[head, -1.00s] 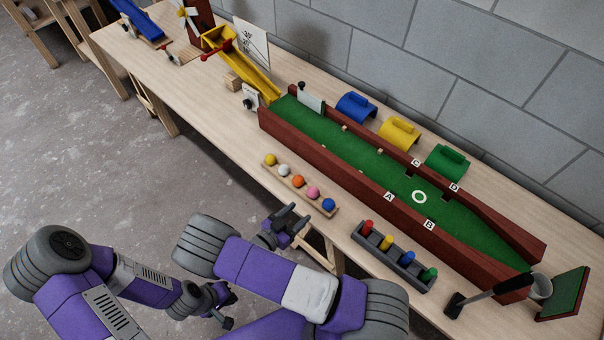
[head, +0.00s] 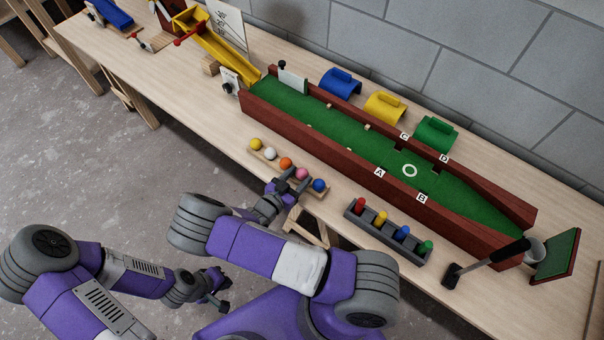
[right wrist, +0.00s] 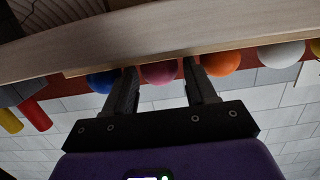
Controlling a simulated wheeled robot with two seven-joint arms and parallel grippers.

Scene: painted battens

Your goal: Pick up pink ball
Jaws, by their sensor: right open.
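The pink ball (head: 302,174) sits in a row on a wooden rack (head: 322,194) at the table's front edge, between the orange ball (head: 286,162) and the blue ball (head: 319,185). My right gripper (head: 291,182) is at the row, partly covering the rack. In the right wrist view, the open fingers (right wrist: 163,85) stand apart with the pink ball (right wrist: 160,74) between them in the picture, the blue ball on one side and the orange on the other. I cannot tell whether they touch it. My left gripper (head: 219,292) is low, away from the table; its jaw opening is unclear.
A white ball (head: 270,153) and a yellow ball (head: 255,144) share the rack. A grey holder with coloured pegs (head: 388,232) stands to the right. Behind is a green lane with red-brown walls (head: 375,186). A mallet (head: 487,262) stands at the right.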

